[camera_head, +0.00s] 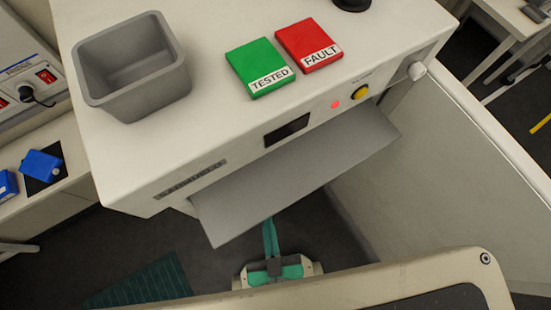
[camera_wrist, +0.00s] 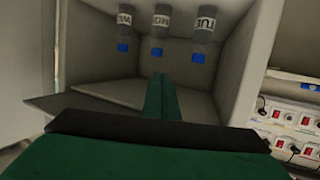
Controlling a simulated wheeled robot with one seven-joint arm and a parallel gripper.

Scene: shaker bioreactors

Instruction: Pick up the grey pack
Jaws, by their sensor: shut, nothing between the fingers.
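I cannot surely pick out a grey pack in either view. In the wrist view, three grey labelled cylinders with blue ends, left (camera_wrist: 124,22), middle (camera_wrist: 159,30) and right (camera_wrist: 204,28), show in a row inside a pale compartment. Their labels appear upside down. My gripper (camera_head: 269,226) has green fingers and is below the grey flap (camera_head: 300,175) on the front of the white machine. In the wrist view my gripper (camera_wrist: 160,78) has its fingers together, empty, pointing into the compartment and apart from the cylinders.
On the machine's top (camera_head: 215,120) stand an empty grey bin (camera_head: 135,100), a green TESTED block (camera_head: 260,65) and a red FAULT block (camera_head: 308,43). Blue packs (camera_head: 40,165) lie on the left bench. A pale side panel (camera_head: 440,150) bounds the right. Switch panels (camera_wrist: 295,115) show at right in the wrist view.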

